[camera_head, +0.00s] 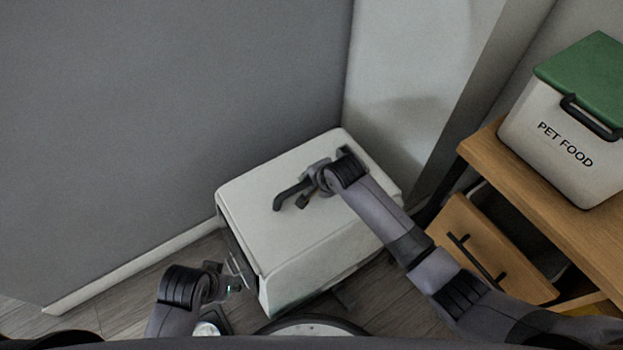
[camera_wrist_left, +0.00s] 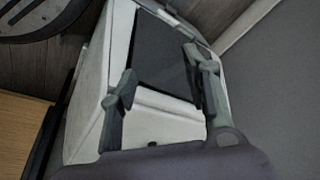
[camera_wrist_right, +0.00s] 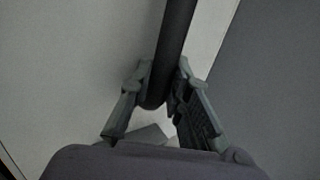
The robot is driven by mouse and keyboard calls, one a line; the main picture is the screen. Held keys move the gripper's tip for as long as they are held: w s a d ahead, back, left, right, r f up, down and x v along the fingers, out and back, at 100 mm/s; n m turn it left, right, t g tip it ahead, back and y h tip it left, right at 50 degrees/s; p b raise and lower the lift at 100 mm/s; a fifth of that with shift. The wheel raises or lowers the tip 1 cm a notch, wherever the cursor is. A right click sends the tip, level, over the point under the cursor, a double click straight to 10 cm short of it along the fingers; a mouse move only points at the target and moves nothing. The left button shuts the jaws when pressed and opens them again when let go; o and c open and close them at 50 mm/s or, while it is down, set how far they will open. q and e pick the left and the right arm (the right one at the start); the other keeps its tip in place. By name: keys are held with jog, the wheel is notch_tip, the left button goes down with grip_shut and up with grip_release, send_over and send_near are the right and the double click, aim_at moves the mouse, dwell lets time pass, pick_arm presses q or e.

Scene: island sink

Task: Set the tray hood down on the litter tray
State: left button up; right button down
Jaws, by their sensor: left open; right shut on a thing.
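The tray hood (camera_head: 290,170) is a white box with a black top handle (camera_head: 288,195), in the corner by the grey wall. My right gripper (camera_head: 312,188) is shut on that handle; the right wrist view shows the dark bar (camera_wrist_right: 174,45) between its fingers (camera_wrist_right: 163,88). My left gripper (camera_head: 238,275) is open and empty by the hood's left end. In the left wrist view its fingers (camera_wrist_left: 162,85) stand in front of the hood's dark opening (camera_wrist_left: 165,55). I cannot make out the litter tray, nor whether the hood touches anything below.
A wooden cabinet (camera_head: 540,190) stands on the right with its handled drawer (camera_head: 485,250) pulled out. A white pet food bin (camera_head: 565,140) with a green lid sits on top. The grey wall (camera_head: 170,100) closes off the back left. Wood floor (camera_head: 130,290) is bare at the left.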

pick_arm(q)
jog(key=shift+s+f, duration=0.25)
jog(key=shift+f, duration=0.45)
pick_arm(e)
jog(key=shift+a+r, duration=0.2)
jog(key=shift+r, duration=0.05)
pick_arm(q)
jog(key=shift+f, duration=0.1)
dwell(0.4)
jog(key=shift+f+p, duration=0.4)
jog(key=shift+f, duration=0.25)
pick_arm(e)
jog(key=shift+f, duration=0.15)
pick_arm(q)
jog(key=shift+f, duration=0.45)
jog(key=shift+w+r, duration=0.15)
jog(key=shift+r, duration=0.15)
pick_arm(e)
jog(key=shift+f, duration=0.45)
pick_arm(q)
jog(key=shift+r, duration=0.3)
pick_arm(e)
jog(key=shift+f, duration=0.3)
pick_arm(q)
jog(key=shift+f, duration=0.15)
pick_arm(e)
jog(key=shift+f, duration=0.5)
